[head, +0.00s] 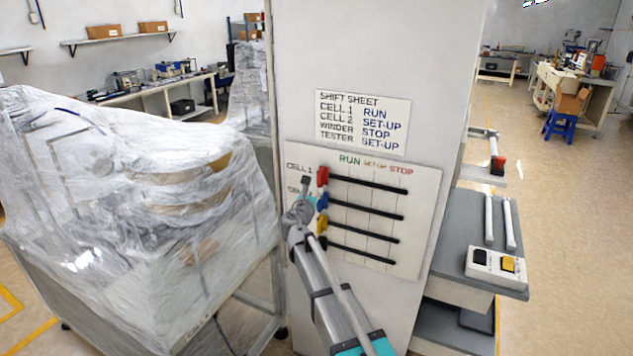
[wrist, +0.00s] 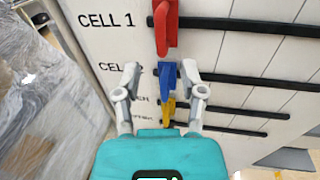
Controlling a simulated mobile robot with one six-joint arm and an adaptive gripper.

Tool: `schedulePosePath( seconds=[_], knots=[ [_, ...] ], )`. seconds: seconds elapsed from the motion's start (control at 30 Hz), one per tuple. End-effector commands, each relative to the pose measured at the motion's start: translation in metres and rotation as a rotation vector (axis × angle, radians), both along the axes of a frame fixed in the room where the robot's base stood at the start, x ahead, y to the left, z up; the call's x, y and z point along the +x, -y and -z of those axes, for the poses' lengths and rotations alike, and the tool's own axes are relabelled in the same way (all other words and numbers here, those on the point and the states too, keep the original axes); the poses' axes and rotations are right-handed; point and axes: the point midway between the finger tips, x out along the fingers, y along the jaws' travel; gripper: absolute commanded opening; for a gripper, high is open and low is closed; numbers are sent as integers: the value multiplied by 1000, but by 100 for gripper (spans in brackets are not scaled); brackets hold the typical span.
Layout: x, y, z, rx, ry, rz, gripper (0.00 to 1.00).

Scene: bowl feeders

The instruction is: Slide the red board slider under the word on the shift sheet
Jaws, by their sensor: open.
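The shift sheet (head: 362,122) reads CELL 1 RUN, CELL 2 SET-UP, WINDER STOP and TESTER SET-UP. Below it is the slider board (head: 420,215), headed RUN, SET-UP and STOP. The red slider (head: 323,176) is at the left end of the top track, beside CELL 1 and left of the RUN heading. In the wrist view the red slider (wrist: 166,25) is above and beyond the fingertips. My gripper (head: 307,191) is open and empty at the board's left edge, below the red slider. In the wrist view my gripper (wrist: 160,80) has the blue slider (wrist: 167,75) showing between its fingers.
The blue slider (head: 322,202), yellow slider (head: 322,224) and black slider (head: 322,243) sit at the left ends of the lower tracks. A plastic-wrapped machine (head: 120,190) stands close on the left. A bench with a switch box (head: 496,263) is at right.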

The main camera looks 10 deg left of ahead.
Motion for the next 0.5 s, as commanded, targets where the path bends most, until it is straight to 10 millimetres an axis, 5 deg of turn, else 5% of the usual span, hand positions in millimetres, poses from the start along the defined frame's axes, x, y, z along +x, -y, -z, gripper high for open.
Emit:
schedulePosePath(
  seconds=[0.5],
  knots=[
    [69,10,0,0,0,1,53]
  ],
)
